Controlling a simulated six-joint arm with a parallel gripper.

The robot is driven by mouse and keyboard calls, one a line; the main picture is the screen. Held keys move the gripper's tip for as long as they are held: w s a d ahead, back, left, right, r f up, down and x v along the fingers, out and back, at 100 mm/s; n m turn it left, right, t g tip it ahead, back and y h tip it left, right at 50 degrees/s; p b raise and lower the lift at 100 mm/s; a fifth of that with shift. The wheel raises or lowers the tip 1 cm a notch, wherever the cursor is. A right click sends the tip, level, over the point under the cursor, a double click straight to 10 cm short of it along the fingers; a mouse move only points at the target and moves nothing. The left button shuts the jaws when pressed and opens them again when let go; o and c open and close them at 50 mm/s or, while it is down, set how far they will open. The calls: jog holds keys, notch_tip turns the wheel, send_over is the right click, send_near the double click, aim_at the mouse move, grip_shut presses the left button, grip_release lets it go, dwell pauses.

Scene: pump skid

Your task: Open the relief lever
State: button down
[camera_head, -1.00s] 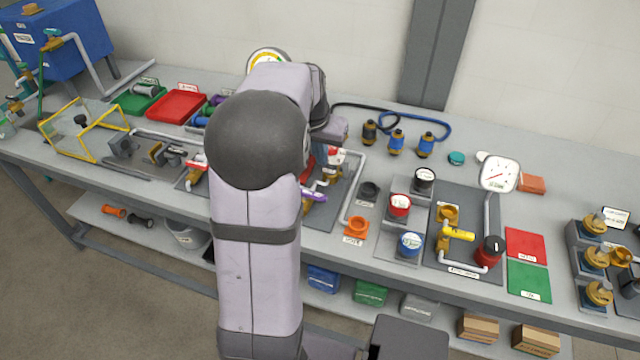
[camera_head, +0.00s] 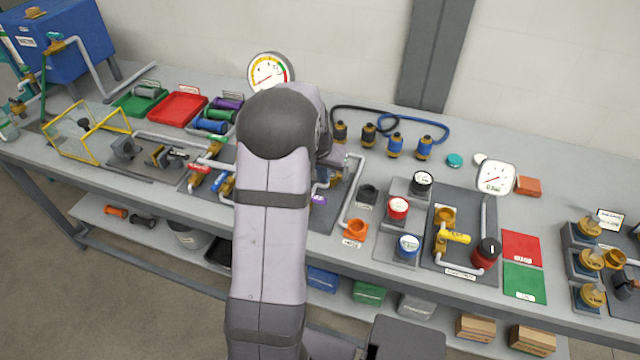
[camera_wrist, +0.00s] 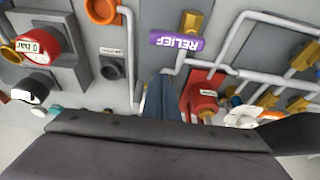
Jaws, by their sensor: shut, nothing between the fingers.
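The relief lever (camera_wrist: 177,41) is a purple bar marked RELIEF in the wrist view. It lies crosswise over a pale pipe, beside a brass valve body (camera_wrist: 192,20). In the head view only a bit of purple lever (camera_head: 319,200) shows beside my arm; the rest is hidden. My gripper (camera_wrist: 165,80) is shut and empty. In the wrist view its fingertips appear just below the lever, with a small gap in the picture; I cannot tell the depth between them.
A red block (camera_wrist: 202,94) and pale pipes stand close right of my fingers in the wrist view. A black round fitting (camera_wrist: 111,68) and an orange ring (camera_wrist: 101,10) are to the left. A dial gauge (camera_head: 268,72) stands behind my arm.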

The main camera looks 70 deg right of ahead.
jog(key=shift+a+f+p, duration=0.35)
jog(key=shift+a+p, duration=0.15)
jog(key=shift+a, duration=0.4)
jog(key=shift+a+f+p, duration=0.3)
jog(key=shift+a+p, duration=0.2)
jog(key=shift+a, duration=0.4)
